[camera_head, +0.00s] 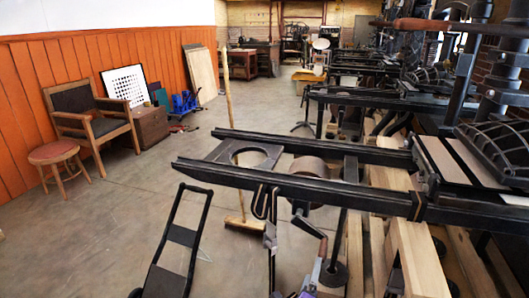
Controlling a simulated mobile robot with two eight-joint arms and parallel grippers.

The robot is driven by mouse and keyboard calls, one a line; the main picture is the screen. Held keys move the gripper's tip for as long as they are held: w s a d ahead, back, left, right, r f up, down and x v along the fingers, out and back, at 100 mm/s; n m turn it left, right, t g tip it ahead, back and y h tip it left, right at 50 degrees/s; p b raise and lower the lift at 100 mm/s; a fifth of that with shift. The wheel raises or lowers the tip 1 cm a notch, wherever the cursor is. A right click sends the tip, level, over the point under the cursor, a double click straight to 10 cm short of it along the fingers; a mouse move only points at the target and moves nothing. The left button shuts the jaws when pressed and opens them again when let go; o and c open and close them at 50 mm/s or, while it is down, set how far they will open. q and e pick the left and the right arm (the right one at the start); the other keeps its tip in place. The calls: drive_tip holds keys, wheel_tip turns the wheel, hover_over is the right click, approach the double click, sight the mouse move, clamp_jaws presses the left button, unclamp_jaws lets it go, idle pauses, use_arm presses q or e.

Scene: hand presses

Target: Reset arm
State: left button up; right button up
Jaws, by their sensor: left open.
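My left gripper (266,203) is in the lower middle of the head view, with its two dark fingers pointing up and standing apart. It is open, and nothing shows between the fingers. The fingers overlap the near rail of the hand press (265,187) in the picture; I cannot tell whether they touch it. My right gripper is not in view.
The press's long black rails reach left across the middle, with a drum (308,168) beneath them. A wooden armchair (92,115) and round stool (54,153) line the orange wall.

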use_arm(q)
drive_tip(key=s+a+r+n+g+y, duration=0.1)
drive_tip(key=s+a+r+n+g, duration=0.2)
drive_tip(key=s+a+n, duration=0.45)
drive_tip(key=s+a+r+n+g, duration=0.3)
drive_tip(key=s+a+n, duration=0.1)
drive_tip(key=a, duration=0.6)
drive_tip(key=s+a+f+n+g+y, duration=0.25)
drive_tip(key=s+a+n, duration=0.5)
drive_tip(key=s, duration=0.45)
drive_tip(key=s+a+f+n+g+y, duration=0.25)
drive_tip(key=s+a+n, duration=0.5)
drive_tip(key=s, duration=0.45)
drive_tip(key=w+r+p, duration=0.3)
drive_tip(key=r+p, duration=1.4)
drive_tip(key=r, duration=0.2)
drive_tip(key=shift+a+r+m+p, duration=0.25)
drive_tip(key=shift+a+m+p, duration=0.1)
drive_tip(key=shift+m, duration=0.1)
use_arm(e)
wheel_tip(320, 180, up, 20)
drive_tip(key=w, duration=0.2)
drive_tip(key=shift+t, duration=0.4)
use_arm(q)
drive_tip(key=shift+s, duration=0.15)
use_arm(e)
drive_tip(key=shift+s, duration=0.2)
